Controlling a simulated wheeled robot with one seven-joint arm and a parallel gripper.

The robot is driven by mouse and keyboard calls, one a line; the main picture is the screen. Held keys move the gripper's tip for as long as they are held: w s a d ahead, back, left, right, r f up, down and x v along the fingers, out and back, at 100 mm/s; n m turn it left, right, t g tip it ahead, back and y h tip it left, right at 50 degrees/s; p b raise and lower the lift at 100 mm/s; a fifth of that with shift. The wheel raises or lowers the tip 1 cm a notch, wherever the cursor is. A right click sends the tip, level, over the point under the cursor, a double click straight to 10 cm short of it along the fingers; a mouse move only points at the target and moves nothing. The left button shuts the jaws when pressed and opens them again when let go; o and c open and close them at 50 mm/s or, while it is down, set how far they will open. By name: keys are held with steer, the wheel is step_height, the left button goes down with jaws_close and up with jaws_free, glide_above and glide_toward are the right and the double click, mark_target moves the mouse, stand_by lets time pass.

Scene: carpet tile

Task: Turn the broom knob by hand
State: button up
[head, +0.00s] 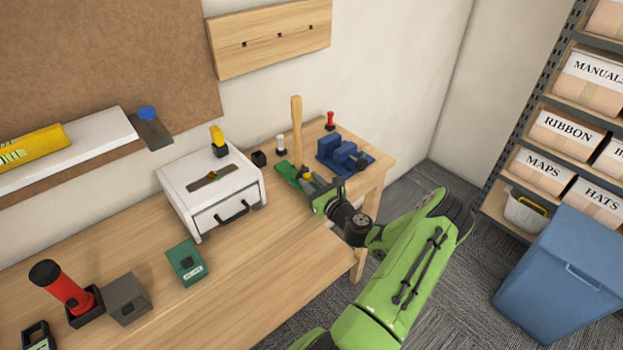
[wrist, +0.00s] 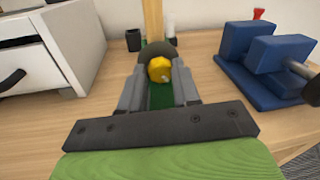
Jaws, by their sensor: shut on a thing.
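The broom fixture has a green base (head: 287,172) with an upright wooden handle (head: 296,128), and it stands near the right end of the workbench. The handle's lower part also shows in the wrist view (wrist: 152,20). The round yellow knob (wrist: 159,69) is at the front of the handle, with a dark round part (wrist: 157,50) behind it. My gripper (wrist: 158,74) is shut on the yellow knob, one grey finger on each side. In the head view my gripper (head: 313,186) reaches the fixture from the right front and partly hides the knob.
A blue vise-like block (head: 343,154) stands close to the right of the fixture. A white drawer box (head: 213,187) stands to the left. A green box (head: 187,262) lies farther left on the workbench (head: 260,275). The bench front between them is clear.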

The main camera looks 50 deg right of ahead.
steer(key=o, duration=1)
steer(key=shift+o, duration=0.2)
steer(key=shift+s, duration=0.1)
steer(key=v, duration=1.5)
steer(key=shift+s+a+p, duration=0.15)
steer(key=shift+s+p, duration=0.15)
steer(key=shift+p, duration=0.15)
